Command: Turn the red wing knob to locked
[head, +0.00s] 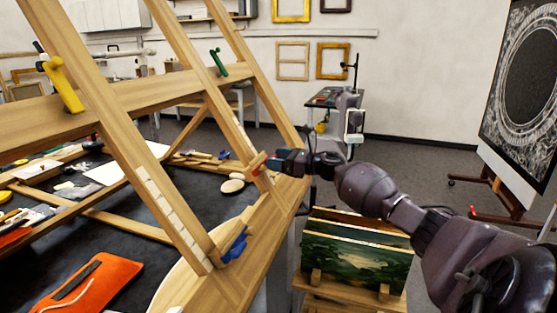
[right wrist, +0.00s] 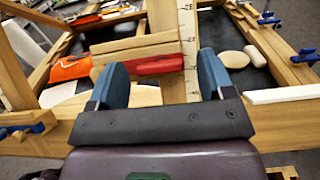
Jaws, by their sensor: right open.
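The red wing knob (head: 258,163) sits on a slanted wooden bar of the easel-like frame (head: 150,150), left of my right gripper (head: 277,161) in the head view. In the right wrist view the red knob (right wrist: 147,66) lies roughly level across the picture, beside a strip with scale marks. My right gripper's two blue-grey fingers are spread wide, one towards each end of the knob. They are not closed on it. I cannot tell whether either finger touches it. No locked marking is readable. My left gripper is not in view.
Other knobs on the frame are yellow (head: 62,85), green (head: 218,62) and blue (head: 235,245). An orange pouch (head: 88,285) and tools lie on the dark table surface. Landscape paintings (head: 355,255) stand below my right arm. A large ornate panel (head: 525,85) stands at the right.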

